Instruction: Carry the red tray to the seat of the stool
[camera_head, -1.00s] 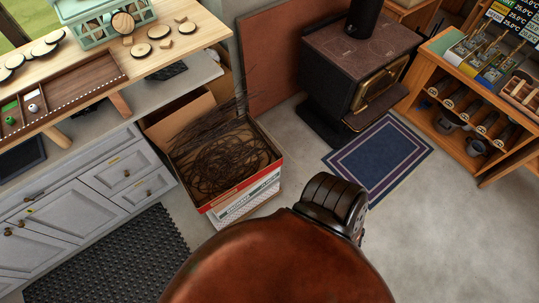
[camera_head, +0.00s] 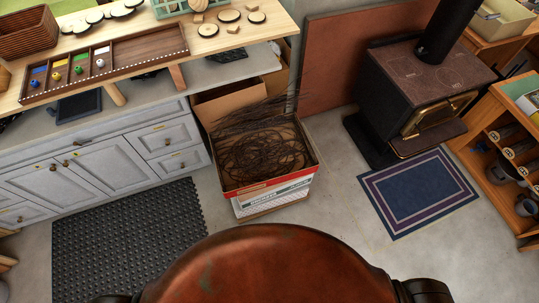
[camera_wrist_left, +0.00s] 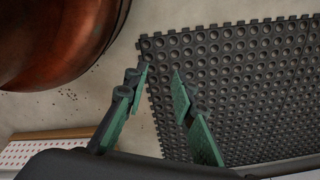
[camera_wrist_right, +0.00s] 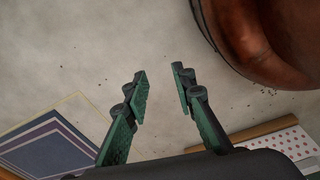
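I cannot make out the red tray or the stool in any view. My left gripper (camera_wrist_left: 159,75) is open and empty in the left wrist view, with its fingers over the pale floor and the edge of a black rubber mat. My right gripper (camera_wrist_right: 159,72) is open and empty in the right wrist view, over bare floor. The large copper-red rounded shape low in the head view is my own body.
A box of dark twigs (camera_head: 240,183) stands on the floor ahead. The black rubber mat (camera_head: 120,240) lies left, below grey cabinets (camera_head: 95,165). A black stove (camera_head: 395,105) and blue rug (camera_head: 418,193) are right. Red-dotted white surfaces (camera_wrist_left: 40,153) (camera_wrist_right: 295,145) show in both wrist views.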

